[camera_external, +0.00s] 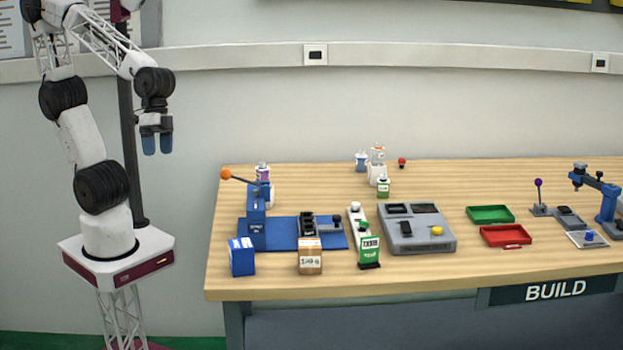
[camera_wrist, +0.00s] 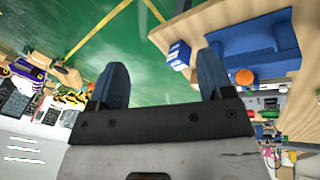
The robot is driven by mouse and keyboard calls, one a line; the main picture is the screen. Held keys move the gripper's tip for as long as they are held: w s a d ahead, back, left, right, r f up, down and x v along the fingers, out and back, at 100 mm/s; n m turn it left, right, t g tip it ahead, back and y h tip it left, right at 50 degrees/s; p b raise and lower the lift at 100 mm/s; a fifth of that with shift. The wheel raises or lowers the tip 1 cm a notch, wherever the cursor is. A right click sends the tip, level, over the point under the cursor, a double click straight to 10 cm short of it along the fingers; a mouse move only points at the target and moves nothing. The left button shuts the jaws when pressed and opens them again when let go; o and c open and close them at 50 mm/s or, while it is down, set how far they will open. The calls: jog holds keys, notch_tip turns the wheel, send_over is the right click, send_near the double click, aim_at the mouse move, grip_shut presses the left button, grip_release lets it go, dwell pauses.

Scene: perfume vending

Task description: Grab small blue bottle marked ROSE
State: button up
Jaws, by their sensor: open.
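A small blue-and-white bottle (camera_external: 361,162) stands at the back of the wooden table; its marking is too small to read, so I cannot confirm ROSE. A white bottle (camera_external: 377,172) stands just right of it, and a green-labelled bottle (camera_external: 383,188) stands in front of that. My gripper (camera_external: 158,143) is raised left of the table, far from the bottles, with its blue fingers pointing down. In the wrist view my gripper (camera_wrist: 162,82) has its fingers spread, with nothing between them. I cannot make out the small blue bottle in the wrist view.
A blue press (camera_external: 256,218) with an orange-knobbed lever stands at the table's left. A blue box (camera_external: 242,257), a brown-labelled box (camera_external: 310,257) and a green-labelled box (camera_external: 369,252) line the front. A grey device (camera_external: 417,235) and green tray (camera_external: 490,214) lie farther right. The back right has bare wood.

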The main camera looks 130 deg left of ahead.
jog(key=w+a+f+n+t+h, duration=0.2)
jog(key=w+a+n+t, duration=0.4)
jog(key=w+a+n, duration=1.25)
jog(key=w+a+f+n+t+y, duration=0.1)
jog(key=w+a, duration=0.1)
jog(key=a, duration=0.7)
jog(key=w+a+f+n+t+y, duration=0.1)
jog(key=w+a+f+n+t, duration=0.1)
jog(key=a, duration=0.6)
jog(key=s+a+f+n+y, duration=0.1)
jog(key=a+f+n+y, duration=0.15)
jog(key=a, duration=0.45)
jog(key=s+a+f+n+t+y, duration=0.15)
jog(key=a+n, duration=0.25)
jog(key=a, duration=0.4)
jog(key=s+a+f+n+g+y, duration=0.1)
jog(key=s+a+f+n+y, duration=0.15)
jog(key=a, duration=0.45)
jog(key=n+g+y, duration=0.3)
jog(key=n+y, duration=0.2)
jog(key=n, duration=0.6)
send_near(361, 158)
jog(key=a+f, duration=0.2)
jog(key=a, duration=0.1)
jog(key=shift+w+a+f, duration=0.1)
jog(key=shift+f, duration=0.3)
jog(key=shift+w, duration=0.1)
jog(key=shift+x, duration=1.25)
